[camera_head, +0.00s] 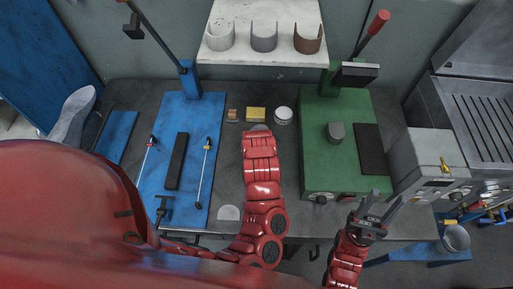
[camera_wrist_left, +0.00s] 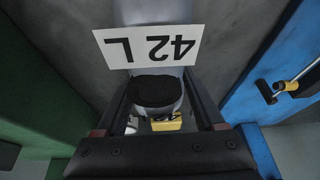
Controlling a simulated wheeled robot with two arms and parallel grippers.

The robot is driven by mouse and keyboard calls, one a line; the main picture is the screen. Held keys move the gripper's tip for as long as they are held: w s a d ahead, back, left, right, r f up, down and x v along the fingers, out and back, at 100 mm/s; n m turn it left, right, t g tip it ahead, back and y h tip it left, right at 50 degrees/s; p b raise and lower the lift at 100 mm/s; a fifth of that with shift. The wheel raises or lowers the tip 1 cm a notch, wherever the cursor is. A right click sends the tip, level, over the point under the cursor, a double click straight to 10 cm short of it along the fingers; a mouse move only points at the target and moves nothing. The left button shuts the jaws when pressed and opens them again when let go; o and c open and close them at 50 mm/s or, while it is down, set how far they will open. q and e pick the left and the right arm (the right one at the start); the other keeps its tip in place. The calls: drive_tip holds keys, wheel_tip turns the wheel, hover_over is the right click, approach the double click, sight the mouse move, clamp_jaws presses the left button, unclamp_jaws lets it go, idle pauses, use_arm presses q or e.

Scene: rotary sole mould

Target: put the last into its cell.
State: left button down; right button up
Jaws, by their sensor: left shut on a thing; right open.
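My left gripper (camera_wrist_left: 158,102) is shut on the last (camera_wrist_left: 155,89), a pale grey piece with a black end, seen between the fingers in the left wrist view. A white plate reading "42 L" (camera_wrist_left: 150,47) covers part of it. In the head view my left arm reaches over the middle of the bench and hides most of the gripper and last. My right gripper (camera_head: 377,210) is open and empty, near the bench's front edge at the right. I cannot tell which place is the last's cell.
A blue plate (camera_head: 172,120) with a lever and tools lies left, a green plate (camera_head: 318,150) with a red-handled lever right. A yellow block (camera_head: 256,114) and white tin (camera_head: 283,115) stand between. Three curved shells (camera_head: 264,38) stand on the back shelf. A grey box (camera_head: 428,155) stands right.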

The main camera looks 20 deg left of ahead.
use_arm(q)
drive_tip(key=shift+w, duration=0.1)
drive_tip(key=shift+c, duration=1.7)
unclamp_jaws()
drive_tip(key=o, duration=0.3)
drive_tip(key=shift+o, duration=0.2)
drive_tip(key=shift+r, duration=0.1)
